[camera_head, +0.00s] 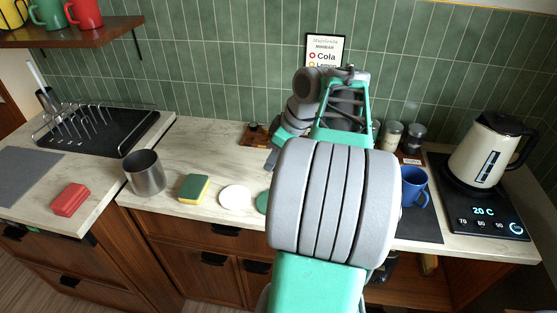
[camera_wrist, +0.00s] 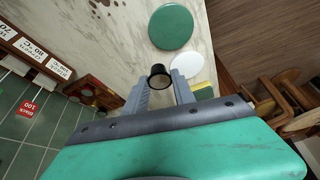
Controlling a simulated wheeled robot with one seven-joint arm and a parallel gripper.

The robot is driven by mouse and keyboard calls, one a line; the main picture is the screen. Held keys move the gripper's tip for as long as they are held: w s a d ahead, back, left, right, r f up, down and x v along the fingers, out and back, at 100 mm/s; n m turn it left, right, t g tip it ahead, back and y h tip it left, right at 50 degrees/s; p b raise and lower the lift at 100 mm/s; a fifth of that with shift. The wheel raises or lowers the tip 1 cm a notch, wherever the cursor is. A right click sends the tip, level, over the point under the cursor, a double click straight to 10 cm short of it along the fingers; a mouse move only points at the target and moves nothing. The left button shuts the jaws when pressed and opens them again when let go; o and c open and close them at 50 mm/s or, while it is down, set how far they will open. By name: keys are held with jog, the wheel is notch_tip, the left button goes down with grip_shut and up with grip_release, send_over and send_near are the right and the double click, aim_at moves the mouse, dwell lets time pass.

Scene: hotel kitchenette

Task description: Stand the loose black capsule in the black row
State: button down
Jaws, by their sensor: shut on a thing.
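My gripper (camera_wrist: 161,88) is shut on a small dark capsule (camera_wrist: 158,72), held between the fingertips above the pale counter in the wrist view. The capsule has a black rim and a paler face turned to the camera. In the head view my arm hides the fingertips and the capsule. A wooden stand (camera_wrist: 88,91) with dark round items lies left of my gripper in the wrist view. It seems to be the wooden piece at the back of the counter in the head view (camera_head: 257,135). I cannot tell which part is the black row.
A green disc (camera_wrist: 171,27) and white disc (camera_head: 235,197) lie on the counter, beside a sponge (camera_head: 194,188) and steel cup (camera_head: 145,173). A labelled wooden rack (camera_wrist: 30,48) is at the wall. A blue mug (camera_head: 414,187) and kettle (camera_head: 487,148) stand right of my arm.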

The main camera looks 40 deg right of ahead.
jog(key=s+a+r, duration=0.3)
jog(key=s+a, duration=0.1)
jog(key=a, duration=0.1)
jog(key=d+f+m+h, duration=0.3)
jog(key=d+m+h, duration=0.1)
jog(key=d+m, duration=0.7)
jog(key=shift+m, duration=0.4)
jog(key=w+a, duration=0.2)
jog(key=a, duration=0.1)
jog(key=w+a+f, duration=0.1)
jog(key=a, duration=0.1)
jog(key=shift+w+a+f, duration=0.1)
jog(key=shift+w+a, duration=0.1)
jog(key=shift+w, duration=0.1)
jog(key=w+a+n+y, duration=0.1)
jog(key=w+a+n, duration=0.3)
jog(key=a, duration=0.9)
jog(key=w+a+n+y, duration=0.1)
jog(key=w+a+n, duration=0.3)
jog(key=a, duration=0.9)
jog(key=s+f, duration=0.4)
jog(key=f, duration=0.1)
jog(key=shift+s+d+m, duration=0.15)
jog(key=shift+s+m, duration=0.1)
jog(key=shift+m, duration=0.15)
